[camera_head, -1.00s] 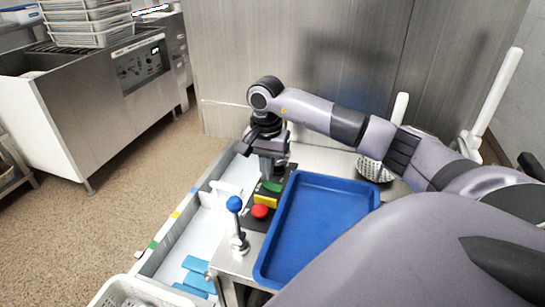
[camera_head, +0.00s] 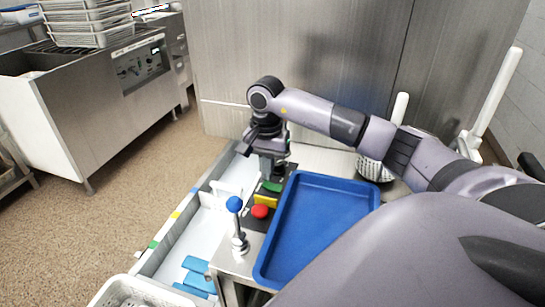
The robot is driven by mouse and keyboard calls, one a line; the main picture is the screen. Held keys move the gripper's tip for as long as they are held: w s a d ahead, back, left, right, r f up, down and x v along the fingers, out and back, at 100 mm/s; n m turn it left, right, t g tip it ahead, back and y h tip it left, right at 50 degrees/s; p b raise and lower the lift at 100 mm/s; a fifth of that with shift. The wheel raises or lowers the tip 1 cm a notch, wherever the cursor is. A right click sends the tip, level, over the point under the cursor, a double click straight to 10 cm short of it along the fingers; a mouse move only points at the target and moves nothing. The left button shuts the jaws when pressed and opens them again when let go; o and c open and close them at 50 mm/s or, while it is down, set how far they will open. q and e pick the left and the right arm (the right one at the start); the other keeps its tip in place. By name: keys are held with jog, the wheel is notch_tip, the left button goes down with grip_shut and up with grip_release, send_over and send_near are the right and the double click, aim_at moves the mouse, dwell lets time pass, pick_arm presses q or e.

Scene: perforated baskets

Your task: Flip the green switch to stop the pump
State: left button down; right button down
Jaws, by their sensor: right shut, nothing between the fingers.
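The green switch (camera_head: 272,187) sits on a dark control panel (camera_head: 252,221) on the steel counter, at the far end of a row with a yellow part (camera_head: 265,201) and a red button (camera_head: 260,211). My right gripper (camera_head: 269,176) points down right over the green switch, with its fingers shut and nothing between them. The fingertips hide part of the switch, and I cannot tell whether they touch it. My left gripper is out of view.
A blue tray (camera_head: 272,262) lies just right of the panel. A white trough (camera_head: 172,240) with blue pieces runs along the left. A perforated basket (camera_head: 370,172) is behind the tray.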

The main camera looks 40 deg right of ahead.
aim_at(267, 184)
jog(key=shift+f+b, duration=0.7)
jog(key=shift+f, duration=0.35)
dwell(0.4)
jog(key=shift+r, duration=0.1)
jog(key=shift+r+p, duration=2.6)
jog(key=shift+r, duration=0.9)
